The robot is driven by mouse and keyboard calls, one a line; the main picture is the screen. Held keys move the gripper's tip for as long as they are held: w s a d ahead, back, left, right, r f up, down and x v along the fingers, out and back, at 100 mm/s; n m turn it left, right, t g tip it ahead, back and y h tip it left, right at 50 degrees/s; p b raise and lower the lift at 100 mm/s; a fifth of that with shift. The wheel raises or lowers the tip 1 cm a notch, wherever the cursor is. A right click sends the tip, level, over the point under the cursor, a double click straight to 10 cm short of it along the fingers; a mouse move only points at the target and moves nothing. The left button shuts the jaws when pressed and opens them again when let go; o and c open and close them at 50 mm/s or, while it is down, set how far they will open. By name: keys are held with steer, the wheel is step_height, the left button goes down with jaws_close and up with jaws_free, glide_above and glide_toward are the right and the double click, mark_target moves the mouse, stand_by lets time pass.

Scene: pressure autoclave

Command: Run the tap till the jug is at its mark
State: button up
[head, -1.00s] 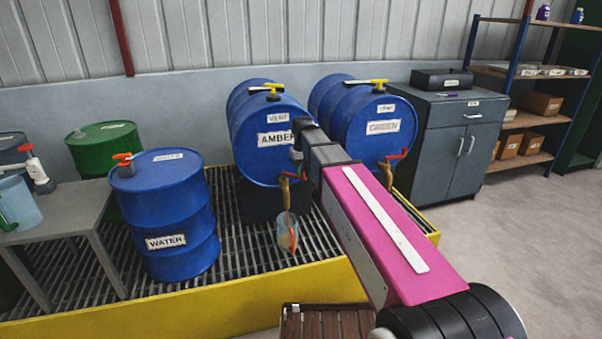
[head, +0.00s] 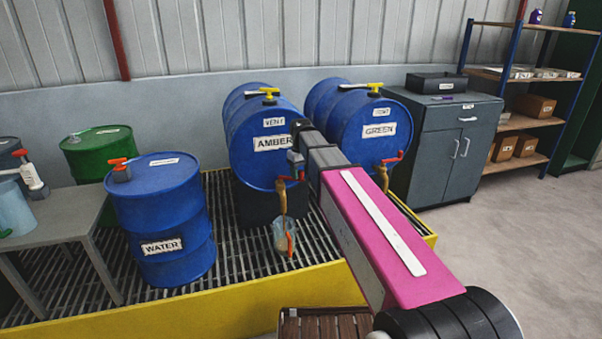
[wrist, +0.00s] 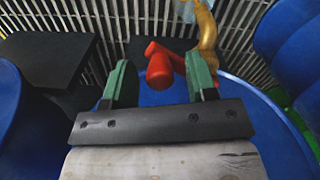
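The amber drum (head: 262,165) lies on its side, with a brass tap (head: 281,198) at the bottom of its face. The tap also shows in the wrist view (wrist: 207,32). A clear jug (head: 281,240) with an orange handle hangs or stands below the spout; its level and mark are too small to read. In the wrist view my gripper (wrist: 158,62) is open, its green fingers apart, with the red tap handle (wrist: 160,66) between or just beyond their tips. I cannot tell whether either finger touches it. In the head view my arm partly hides the tap.
The upright water drum (head: 165,220) stands left on the grating, behind the yellow bund edge (head: 200,312). A grey cabinet (head: 440,150) stands at the right; open floor lies right of it.

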step_height(320, 180, up, 11)
stand_by(0.7)
steer(key=shift+f, duration=0.1)
stand_by(6.7)
